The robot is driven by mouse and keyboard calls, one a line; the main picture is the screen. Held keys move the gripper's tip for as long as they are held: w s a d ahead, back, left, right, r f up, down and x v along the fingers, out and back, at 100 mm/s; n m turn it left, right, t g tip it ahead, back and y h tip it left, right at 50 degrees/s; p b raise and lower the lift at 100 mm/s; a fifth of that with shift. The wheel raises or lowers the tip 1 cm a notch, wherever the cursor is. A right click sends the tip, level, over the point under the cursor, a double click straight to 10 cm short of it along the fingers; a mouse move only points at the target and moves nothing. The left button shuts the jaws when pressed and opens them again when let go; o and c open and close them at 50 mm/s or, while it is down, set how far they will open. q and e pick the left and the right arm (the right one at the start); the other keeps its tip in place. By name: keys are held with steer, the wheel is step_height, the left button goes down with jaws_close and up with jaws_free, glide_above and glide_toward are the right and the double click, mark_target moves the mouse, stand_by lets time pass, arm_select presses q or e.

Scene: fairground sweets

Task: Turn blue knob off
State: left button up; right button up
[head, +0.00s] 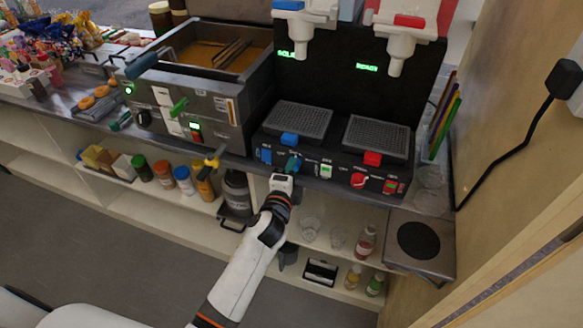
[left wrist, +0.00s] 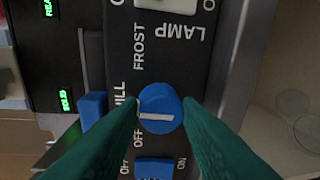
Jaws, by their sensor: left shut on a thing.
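The blue knob (left wrist: 160,104) is on the dark front panel of the slush machine in the left wrist view. Its white pointer line lies across it and points left, toward the OFF lettering, with CHILL and FROST printed farther up. My left gripper (head: 293,163) is at the panel in the head view, where its teal fingers hide the knob. In the left wrist view the fingertips touch the knob from both sides, shut on it. My right gripper is not in view.
A blue rocker switch (head: 265,156) is left of the knob. A white lamp switch (head: 326,171), red knob (head: 359,180) and red switch (head: 391,187) are to its right. A fryer (head: 200,100) stands at left, and shelves with cups and bottles are below.

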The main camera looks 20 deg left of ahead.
arm_select(q)
steer(key=shift+a+n+h+p, duration=0.1)
steer(key=shift+n+h+p, duration=0.55)
steer(key=shift+n, duration=1.2)
steer(key=shift+a+n+h+p, duration=0.1)
steer(key=shift+n+h+p, duration=0.1)
steer(key=shift+n+p, duration=1.3)
steer(key=shift+a+n+h+p, duration=0.1)
steer(key=shift+n+h+p, duration=0.35)
steer(key=shift+n, duration=1.8)
steer(key=o, duration=1)
steer(key=shift+s+a+r+b, duration=0.15)
steer(key=shift+s+a+r, duration=0.1)
steer(key=shift+s, duration=1.7)
steer(key=shift+s+a+r+b, duration=0.15)
steer(key=shift+s+r+b, duration=0.1)
steer(key=shift+s, duration=1.75)
steer(key=shift+s+a+r+b, duration=0.1)
steer(key=shift+s+a+r, duration=0.15)
steer(key=shift+s, duration=1.7)
